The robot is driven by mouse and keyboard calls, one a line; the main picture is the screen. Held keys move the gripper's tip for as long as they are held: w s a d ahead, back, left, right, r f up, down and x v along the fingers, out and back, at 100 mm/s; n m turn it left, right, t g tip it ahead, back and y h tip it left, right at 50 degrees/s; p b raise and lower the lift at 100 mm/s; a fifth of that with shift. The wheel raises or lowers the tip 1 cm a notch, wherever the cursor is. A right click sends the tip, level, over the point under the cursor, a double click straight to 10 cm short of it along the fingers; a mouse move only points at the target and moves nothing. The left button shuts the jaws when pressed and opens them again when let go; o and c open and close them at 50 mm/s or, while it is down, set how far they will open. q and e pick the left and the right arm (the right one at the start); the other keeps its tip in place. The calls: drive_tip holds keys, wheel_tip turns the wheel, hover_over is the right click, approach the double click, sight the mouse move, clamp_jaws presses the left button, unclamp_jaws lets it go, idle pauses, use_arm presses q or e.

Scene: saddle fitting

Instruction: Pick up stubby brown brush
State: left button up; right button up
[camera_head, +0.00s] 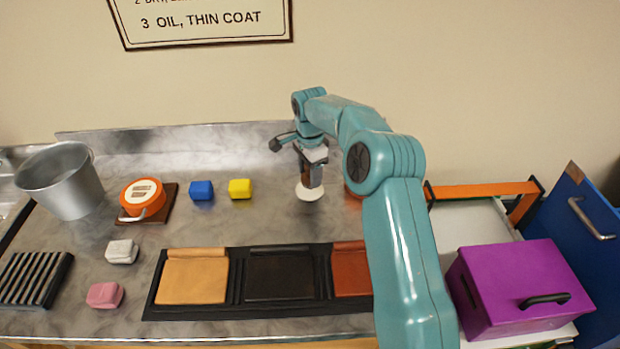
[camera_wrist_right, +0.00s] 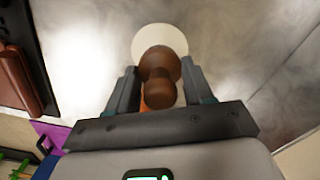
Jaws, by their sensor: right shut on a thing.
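The stubby brown brush (camera_wrist_right: 160,68) has a rounded brown handle and a pale round end (camera_head: 310,193). In the right wrist view it stands between the two dark fingers of my right gripper (camera_wrist_right: 160,92), which is shut on its handle. In the head view my right gripper (camera_head: 312,172) is at the back middle of the metal counter, over the pale end. I cannot tell whether the brush touches the counter. My left gripper is not in view.
A blue block (camera_head: 201,190) and a yellow block (camera_head: 240,188) lie left of the gripper. A black tray (camera_head: 237,285) with leather panels lies in front. A purple box (camera_head: 520,285) is at right.

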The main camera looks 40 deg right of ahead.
wheel_tip(320, 180, up, 11)
drive_tip(key=shift+f+p, duration=0.15)
drive_tip(key=shift+p, duration=0.5)
wheel_tip(320, 180, up, 7)
drive_tip(key=p, duration=0.3)
drive_tip(key=shift+f, duration=0.1)
